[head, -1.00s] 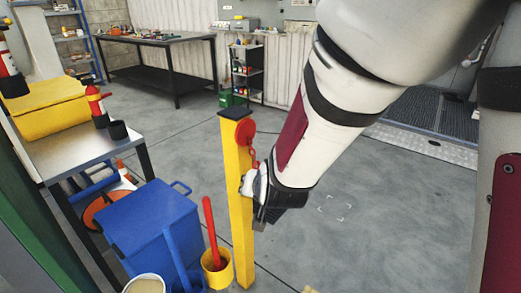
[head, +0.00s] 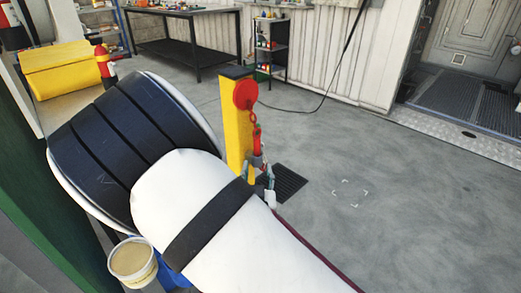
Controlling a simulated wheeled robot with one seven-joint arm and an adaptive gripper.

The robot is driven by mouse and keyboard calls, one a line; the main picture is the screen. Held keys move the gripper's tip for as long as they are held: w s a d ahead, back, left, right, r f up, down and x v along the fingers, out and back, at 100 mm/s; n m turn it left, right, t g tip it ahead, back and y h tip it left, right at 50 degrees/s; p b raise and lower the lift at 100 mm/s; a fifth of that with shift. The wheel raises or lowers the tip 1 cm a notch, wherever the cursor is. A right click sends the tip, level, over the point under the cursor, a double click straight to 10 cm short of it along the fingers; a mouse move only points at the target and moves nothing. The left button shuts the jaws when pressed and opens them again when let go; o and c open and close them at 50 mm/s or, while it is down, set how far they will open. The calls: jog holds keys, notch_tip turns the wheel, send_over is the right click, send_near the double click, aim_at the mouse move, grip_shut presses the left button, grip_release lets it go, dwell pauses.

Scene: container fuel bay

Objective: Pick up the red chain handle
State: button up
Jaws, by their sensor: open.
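The red chain handle (head: 258,141) hangs upright by a short red chain from a round red disc (head: 245,94) on the yellow post (head: 237,120). My gripper (head: 259,171) is at the handle's lower end, beside the post, and is open. My own arm hides most of the gripper and the lower post. I cannot tell whether the fingers touch the handle or stand around it.
A pale bucket (head: 133,260) stands at the lower left. A bench with a yellow case (head: 62,72) and a red bottle (head: 106,62) is at the left. A dark floor grate (head: 288,184) lies behind the gripper. The floor to the right is clear.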

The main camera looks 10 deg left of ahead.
aim_at(257, 150)
jog(key=w, duration=0.3)
jog(key=w+a+b, duration=0.1)
jog(key=w, duration=0.3)
jog(key=w+b, duration=0.1)
jog(key=w, duration=0.3)
jog(key=shift+w+a+f, duration=0.15)
jog(key=shift+w+a, duration=0.1)
grip_shut()
